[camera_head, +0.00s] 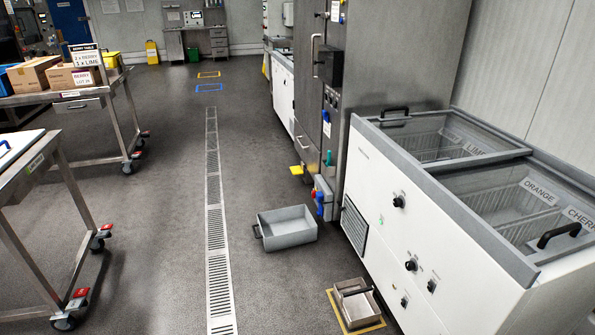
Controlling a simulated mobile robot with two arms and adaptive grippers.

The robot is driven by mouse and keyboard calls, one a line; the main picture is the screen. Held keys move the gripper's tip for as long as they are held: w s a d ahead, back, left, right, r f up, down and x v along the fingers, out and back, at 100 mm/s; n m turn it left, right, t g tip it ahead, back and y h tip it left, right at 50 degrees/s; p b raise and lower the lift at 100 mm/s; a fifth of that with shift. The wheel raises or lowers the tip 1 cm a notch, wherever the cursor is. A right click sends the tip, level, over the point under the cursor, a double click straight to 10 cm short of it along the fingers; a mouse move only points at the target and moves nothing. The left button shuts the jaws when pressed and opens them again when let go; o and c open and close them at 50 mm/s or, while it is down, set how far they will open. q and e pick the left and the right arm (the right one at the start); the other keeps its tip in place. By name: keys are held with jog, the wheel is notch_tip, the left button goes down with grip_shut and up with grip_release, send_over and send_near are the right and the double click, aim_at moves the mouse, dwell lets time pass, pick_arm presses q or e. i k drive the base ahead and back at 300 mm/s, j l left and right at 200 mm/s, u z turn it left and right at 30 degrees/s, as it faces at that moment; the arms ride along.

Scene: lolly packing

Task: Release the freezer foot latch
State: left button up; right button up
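The white chest freezer (400,215) stands at the right, with sliding glass lids (440,137) that look closed and bins labelled LIME, ORANGE and CHERRY. Dark knobs (398,202) sit on its front. No part is clearly marked as a foot latch. A yellow pedal-like piece (297,170) is low at the base of the tall steel cabinet (400,60), beyond the freezer. A small grey-beige box-like item (355,302) with a dark bar lies on a yellow-edged floor patch by the freezer's front; I cannot tell what it is. Neither gripper is in view.
A grey tub (287,228) with a dark handle sits on the floor ahead of the freezer. A drain grate (216,230) runs along the open floor. Wheeled steel carts (110,88) stand at the left, one carrying cardboard boxes (75,77).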

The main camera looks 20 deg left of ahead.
aim_at(296, 170)
jog(key=i+j+u, duration=0.95)
jog(key=i+u, duration=0.15)
jog(key=i, duration=0.3)
jog(key=i+u, duration=0.45)
jog(key=i, duration=1.05)
jog(key=i+j, duration=0.15)
jog(key=i, duration=0.55)
jog(key=i+z, duration=0.1)
jog(key=i, duration=0.6)
jog(key=i+l+z, duration=0.1)
jog(key=i+z, duration=0.65)
jog(key=i, duration=0.15)
jog(key=i+j+z, duration=0.2)
jog(key=i+z, duration=0.2)
jog(key=i+j+z, duration=0.4)
jog(key=i+l+z, duration=0.1)
jog(key=i+z, duration=0.45)
jog(key=z, duration=0.3)
jog(key=i+j+z, duration=0.1)
jog(key=i+z, duration=0.3)
jog(key=i+j+z, duration=0.15)
jog(key=z, duration=0.25)
